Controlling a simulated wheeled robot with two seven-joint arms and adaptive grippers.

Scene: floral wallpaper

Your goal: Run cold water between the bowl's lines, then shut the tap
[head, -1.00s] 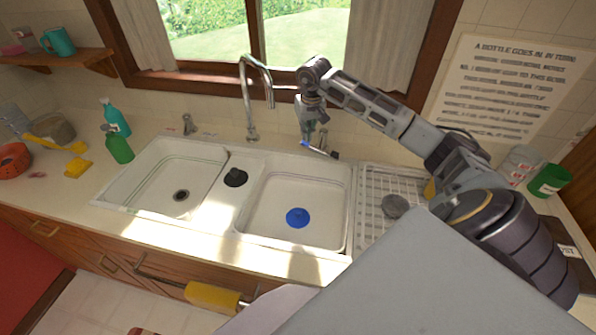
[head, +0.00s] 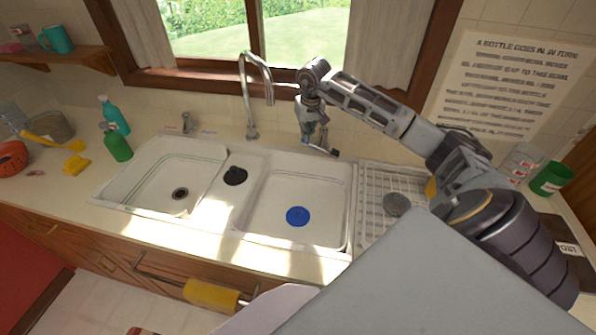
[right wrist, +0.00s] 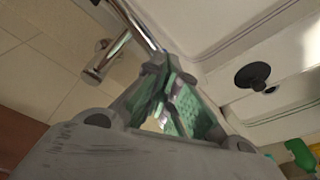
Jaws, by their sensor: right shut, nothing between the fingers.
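The white double sink has a left bowl (head: 165,175) with thin green lines around its wall and an open drain, and a right bowl (head: 320,200) with a blue disc (head: 297,216) on its floor. The chrome tap spout (head: 256,60) arches up behind the sink, with no water stream visible. My right gripper (head: 316,142) is shut and empty behind the right bowl, close to a small dark-ended lever (head: 330,151); I cannot tell whether they touch. The right wrist view shows its green-padded fingers (right wrist: 172,85) near a chrome pipe (right wrist: 118,45). My left gripper is out of view.
A black plug (head: 235,177) sits on the ledge between the bowls. A ribbed drainer (head: 378,230) with a grey round item (head: 397,204) is at right. A green bottle (head: 117,143) and a teal bottle (head: 114,116) stand at left.

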